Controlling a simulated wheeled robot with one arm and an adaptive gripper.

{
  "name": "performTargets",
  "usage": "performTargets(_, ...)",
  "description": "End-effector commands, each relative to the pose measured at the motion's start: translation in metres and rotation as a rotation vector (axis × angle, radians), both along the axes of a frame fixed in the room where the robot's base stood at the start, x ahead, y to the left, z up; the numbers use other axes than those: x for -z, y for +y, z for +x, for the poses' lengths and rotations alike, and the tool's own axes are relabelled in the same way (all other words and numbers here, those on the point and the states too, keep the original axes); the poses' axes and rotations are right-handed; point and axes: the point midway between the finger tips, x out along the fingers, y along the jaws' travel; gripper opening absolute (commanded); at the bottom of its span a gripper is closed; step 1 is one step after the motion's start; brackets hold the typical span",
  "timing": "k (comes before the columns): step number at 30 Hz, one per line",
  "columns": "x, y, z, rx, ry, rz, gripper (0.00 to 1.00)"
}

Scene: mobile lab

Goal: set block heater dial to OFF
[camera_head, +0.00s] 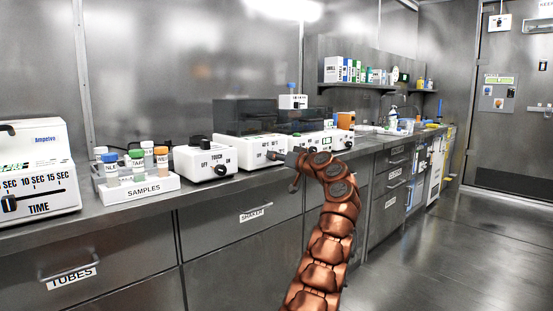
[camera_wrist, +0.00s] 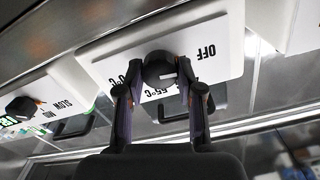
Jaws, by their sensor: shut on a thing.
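The block heater (camera_head: 247,151) is a white box with a dark lid on the bench in the head view. In the wrist view its white front panel (camera_wrist: 110,62) fills the middle, with OFF at the upper right of the dial and temperature marks including 65°C below it. The black round dial (camera_wrist: 158,66) sits between my fingertips. A pale mark shows on its lower right; the exact setting is unclear. My gripper (camera_wrist: 160,82) is shut on the dial, one finger on each side. In the head view my gripper (camera_head: 284,158) reaches the heater's front, hiding the dial.
A neighbouring device with a black SLOW dial (camera_wrist: 22,108) stands close by. The TOUCH/OFF/ON device (camera_head: 205,160), a SAMPLES rack (camera_head: 140,188) and a TIME device (camera_head: 38,170) stand to the left. The floor (camera_head: 450,245) at right is clear.

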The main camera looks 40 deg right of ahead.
Motion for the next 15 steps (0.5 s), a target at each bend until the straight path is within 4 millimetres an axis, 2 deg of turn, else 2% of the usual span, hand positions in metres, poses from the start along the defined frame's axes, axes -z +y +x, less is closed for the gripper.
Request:
performTargets(12, 0.0013, 0.0010, 0.0012, -0.003, 0.002, -0.009, 0.02)
performTargets(13, 0.0013, 0.0011, 0.0012, -0.003, 0.002, -0.009, 0.38)
performTargets(15, 0.0011, 0.0011, 0.0011, -0.003, 0.002, -0.009, 0.45)
